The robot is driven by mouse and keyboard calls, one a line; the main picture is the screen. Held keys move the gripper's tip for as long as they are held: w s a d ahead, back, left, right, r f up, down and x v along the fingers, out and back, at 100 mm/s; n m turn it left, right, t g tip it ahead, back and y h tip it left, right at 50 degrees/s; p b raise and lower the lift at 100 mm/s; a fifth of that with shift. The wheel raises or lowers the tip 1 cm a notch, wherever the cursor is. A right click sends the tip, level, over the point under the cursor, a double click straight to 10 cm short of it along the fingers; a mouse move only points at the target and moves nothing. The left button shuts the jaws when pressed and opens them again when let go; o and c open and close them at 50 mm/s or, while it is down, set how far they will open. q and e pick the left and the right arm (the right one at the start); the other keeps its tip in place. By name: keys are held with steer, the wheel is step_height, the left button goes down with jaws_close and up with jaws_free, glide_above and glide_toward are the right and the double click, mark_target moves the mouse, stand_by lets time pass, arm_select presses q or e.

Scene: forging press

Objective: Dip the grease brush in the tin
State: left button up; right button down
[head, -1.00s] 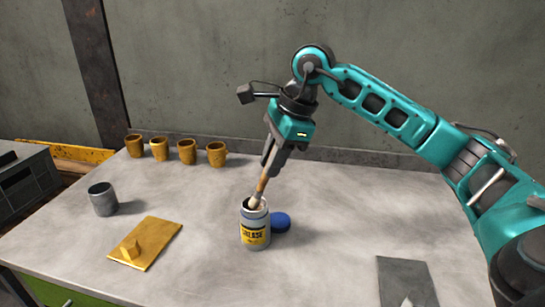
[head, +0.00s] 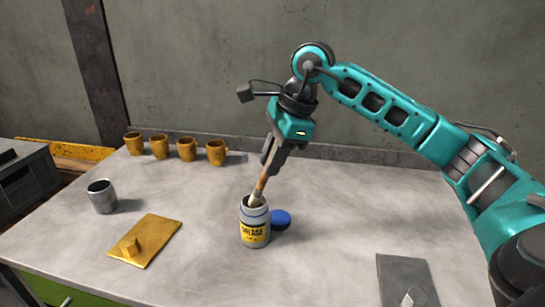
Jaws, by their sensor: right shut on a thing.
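The grease tin (head: 255,226) stands open and upright on the table, white with a yellow label. The grease brush (head: 261,186) has a wooden handle and a pale lower end. It is tilted, with its lower end inside the mouth of the tin; the tip is hidden by the tin's wall. My right gripper (head: 270,163) is shut on the upper handle of the brush, above the tin. A blue lid (head: 281,219) lies beside the tin on its right. My left gripper is not in view.
Several brass cups (head: 187,149) stand in a row at the back left. A grey metal cup (head: 102,197) and a yellow plate with a small block (head: 160,238) are at the left. A grey plate (head: 405,275) lies front right. The table (head: 340,215) is clear right of the lid.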

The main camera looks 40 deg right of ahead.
steer(key=shift+f, duration=0.5)
stand_by(1.0)
step_height(320, 180, up, 7)
steer(key=p, duration=0.5)
steer(key=shift+p, duration=0.3)
steer(key=shift+a, duration=0.1)
stand_by(0.7)
